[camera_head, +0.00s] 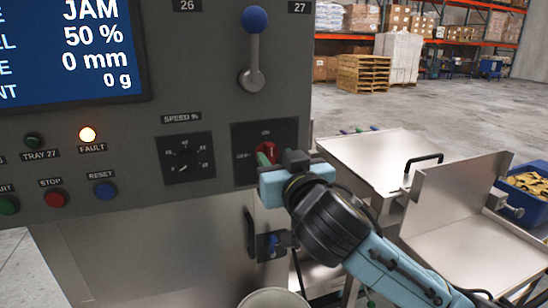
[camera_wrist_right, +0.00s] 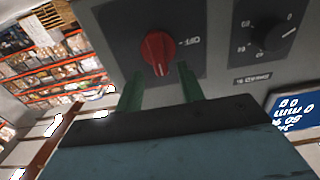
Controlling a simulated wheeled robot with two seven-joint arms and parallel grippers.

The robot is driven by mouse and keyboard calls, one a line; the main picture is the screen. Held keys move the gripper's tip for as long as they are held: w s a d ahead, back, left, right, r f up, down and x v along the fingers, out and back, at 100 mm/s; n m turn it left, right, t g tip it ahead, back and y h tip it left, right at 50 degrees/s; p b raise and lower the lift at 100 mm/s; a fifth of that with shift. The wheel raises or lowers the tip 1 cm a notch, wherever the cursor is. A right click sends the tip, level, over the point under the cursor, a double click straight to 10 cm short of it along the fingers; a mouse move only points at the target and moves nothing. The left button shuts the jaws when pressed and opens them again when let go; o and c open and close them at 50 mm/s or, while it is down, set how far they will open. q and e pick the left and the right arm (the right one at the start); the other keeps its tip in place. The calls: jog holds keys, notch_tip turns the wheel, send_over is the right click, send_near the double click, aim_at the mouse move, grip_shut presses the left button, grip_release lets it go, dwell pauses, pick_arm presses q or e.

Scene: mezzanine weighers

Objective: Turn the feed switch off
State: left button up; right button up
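The feed switch, a red rotary knob (camera_head: 270,148) on a dark square plate, sits at the right end of the grey panel. In the right wrist view the knob (camera_wrist_right: 158,52) appears upside down, its pale mark pointing down the picture, away from the OFF label (camera_wrist_right: 187,41) at its side. My right gripper (camera_head: 267,160) is directly in front of the knob and hides part of it. Its two green fingers (camera_wrist_right: 160,82) stand apart, with the knob just beyond and between their tips. I cannot tell whether they touch it. My left gripper is not in view.
A speed dial (camera_head: 186,158) is left of the switch, and a blue-knobbed lever (camera_head: 254,50) is above it. The FAULT lamp (camera_head: 87,134) glows, and the screen (camera_head: 70,50) reads JAM. STOP (camera_head: 54,198) and RESET (camera_head: 105,190) buttons are lower left. Metal trays (camera_head: 385,155) stand at right.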

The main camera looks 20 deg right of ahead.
aim_at(269, 156)
jog(key=shift+w, duration=1.1)
grip_shut()
jog(key=shift+a, duration=0.1)
